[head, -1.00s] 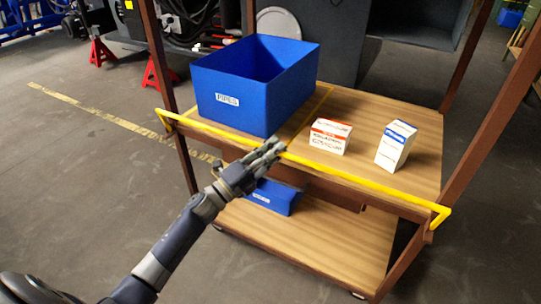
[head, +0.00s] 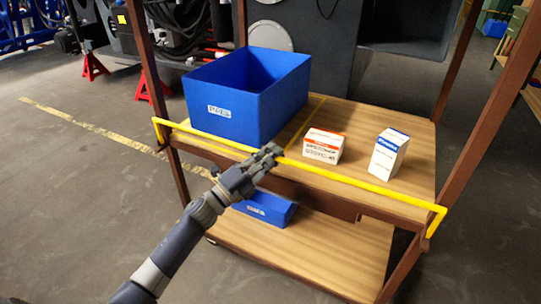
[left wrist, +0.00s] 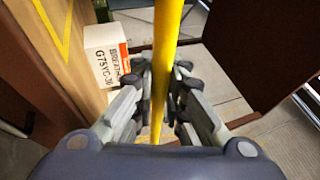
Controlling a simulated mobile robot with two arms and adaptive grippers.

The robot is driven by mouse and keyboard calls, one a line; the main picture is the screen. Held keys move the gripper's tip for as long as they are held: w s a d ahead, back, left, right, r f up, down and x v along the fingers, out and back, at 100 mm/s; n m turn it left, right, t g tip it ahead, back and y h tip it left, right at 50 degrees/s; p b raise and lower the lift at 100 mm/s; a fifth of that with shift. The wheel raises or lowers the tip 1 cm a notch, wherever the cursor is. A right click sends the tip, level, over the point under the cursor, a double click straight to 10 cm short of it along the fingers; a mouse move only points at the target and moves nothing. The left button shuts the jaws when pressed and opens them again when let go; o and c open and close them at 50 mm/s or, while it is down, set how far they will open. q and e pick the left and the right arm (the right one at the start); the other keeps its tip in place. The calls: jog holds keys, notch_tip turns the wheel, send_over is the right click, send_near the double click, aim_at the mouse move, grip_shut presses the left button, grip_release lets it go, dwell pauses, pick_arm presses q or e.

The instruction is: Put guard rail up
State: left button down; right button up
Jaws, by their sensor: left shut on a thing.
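The guard rail (head: 345,179) is a yellow bar with bent ends, running along the front edge of the cart's upper wooden shelf. In the head view it lies about level with the shelf top. The fingers hide a short piece of the rail. My right gripper is not in view.
On the upper shelf (head: 345,115) stand a blue bin (head: 235,110), an orange-and-white box (head: 323,147) and a blue-and-white box (head: 389,153). A smaller blue bin (head: 266,207) is on the lower shelf (head: 330,245). Brown posts (head: 480,135) frame the cart. The floor at left is open.

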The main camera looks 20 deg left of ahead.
pick_arm(q)
jog(key=c, duration=1.6)
grip_release()
jog(key=shift+f, duration=0.1)
jog(key=v, duration=1.2)
jog(key=shift+f, duration=0.1)
